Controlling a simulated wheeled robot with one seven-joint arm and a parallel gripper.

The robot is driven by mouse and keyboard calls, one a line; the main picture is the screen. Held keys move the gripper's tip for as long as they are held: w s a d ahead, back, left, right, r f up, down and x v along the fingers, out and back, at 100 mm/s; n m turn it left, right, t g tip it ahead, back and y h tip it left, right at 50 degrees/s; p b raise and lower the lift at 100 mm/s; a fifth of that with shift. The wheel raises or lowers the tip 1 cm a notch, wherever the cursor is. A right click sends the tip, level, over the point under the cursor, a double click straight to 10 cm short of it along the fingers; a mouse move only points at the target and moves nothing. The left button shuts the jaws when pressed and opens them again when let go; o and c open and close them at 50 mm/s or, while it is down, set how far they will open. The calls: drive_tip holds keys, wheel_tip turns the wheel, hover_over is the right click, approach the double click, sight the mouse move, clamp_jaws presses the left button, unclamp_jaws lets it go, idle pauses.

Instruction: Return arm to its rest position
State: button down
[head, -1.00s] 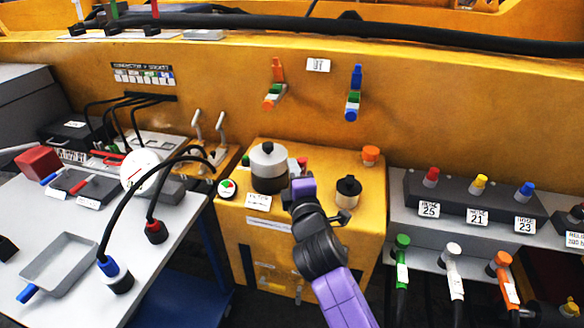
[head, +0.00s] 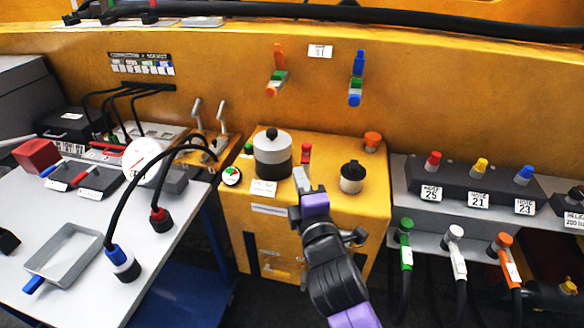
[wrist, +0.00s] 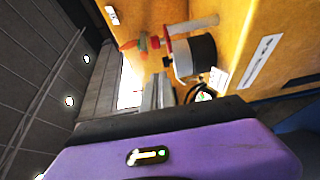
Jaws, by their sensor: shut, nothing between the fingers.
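My arm reaches up from the bottom of the head view over the front of a yellow box. My gripper (head: 302,180) shows pale fingertips above its purple body, shut and empty. It appears in front of the box top, between a white-and-black canister (head: 272,153) and a small black-capped pot (head: 352,177). In the wrist view my gripper's purple body (wrist: 180,152) fills the bottom, and the canister (wrist: 196,54) is seen sideways beyond it. Whether the fingertips touch the box top is hard to tell.
The yellow box (head: 315,232) also carries a red knob (head: 305,152) and an orange knob (head: 372,140). On the left, a white table (head: 180,233) holds a tray (head: 65,252) and cabled plugs. On the right is a grey shelf (head: 428,243) with labelled hoses.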

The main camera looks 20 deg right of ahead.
drive_tip(key=shift+s, duration=0.25)
